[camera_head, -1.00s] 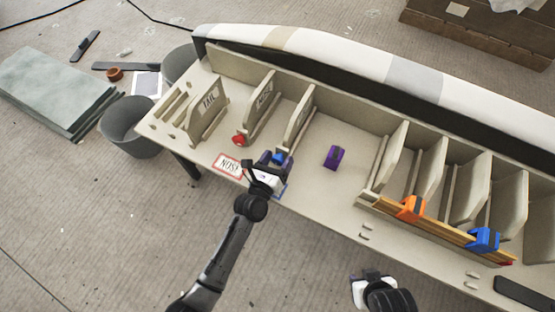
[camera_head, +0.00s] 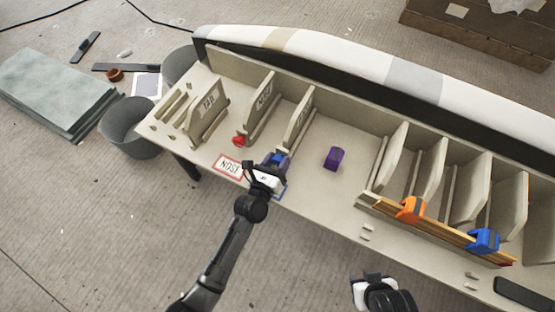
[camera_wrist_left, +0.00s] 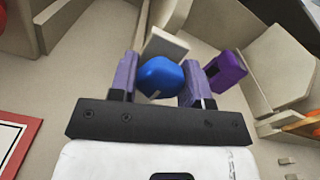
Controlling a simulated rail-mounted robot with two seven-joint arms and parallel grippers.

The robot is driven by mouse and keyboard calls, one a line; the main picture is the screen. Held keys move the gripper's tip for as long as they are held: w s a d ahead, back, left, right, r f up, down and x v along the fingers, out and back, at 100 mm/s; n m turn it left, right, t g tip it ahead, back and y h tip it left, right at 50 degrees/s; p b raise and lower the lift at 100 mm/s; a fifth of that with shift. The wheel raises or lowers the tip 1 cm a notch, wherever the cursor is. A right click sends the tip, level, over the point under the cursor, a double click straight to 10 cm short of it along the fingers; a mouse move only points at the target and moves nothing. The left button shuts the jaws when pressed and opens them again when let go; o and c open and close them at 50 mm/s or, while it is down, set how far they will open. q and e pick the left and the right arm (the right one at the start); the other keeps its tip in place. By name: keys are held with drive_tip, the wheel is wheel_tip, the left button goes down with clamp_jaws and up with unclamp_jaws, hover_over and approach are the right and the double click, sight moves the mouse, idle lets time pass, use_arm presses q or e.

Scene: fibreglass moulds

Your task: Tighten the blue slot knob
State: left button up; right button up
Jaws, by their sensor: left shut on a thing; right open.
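The blue slot knob (camera_wrist_left: 160,78) sits between the two purple fingers of my left gripper (camera_wrist_left: 158,82) in the left wrist view. The gripper is shut on it. In the head view the blue knob (camera_head: 281,157) is partly hidden by my left gripper (camera_head: 275,163), at the front end of an upright slot plate (camera_head: 299,120). My right gripper (camera_head: 372,277) is open and empty, off the front edge of the mould bench and apart from everything.
A red knob (camera_head: 239,141) stands to the left and a purple block (camera_head: 334,158) to the right. Orange (camera_head: 410,208) and blue (camera_head: 484,240) clamps grip a wooden strip at right. A red-framed label (camera_head: 229,166) lies near the front edge.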

use_arm(q)
drive_tip(key=m+p, duration=0.1)
drive_tip(key=m, duration=0.2)
drive_tip(key=shift+m+p, duration=0.45)
drive_tip(key=shift+m, duration=1.45)
drive_tip(key=o, duration=0.9)
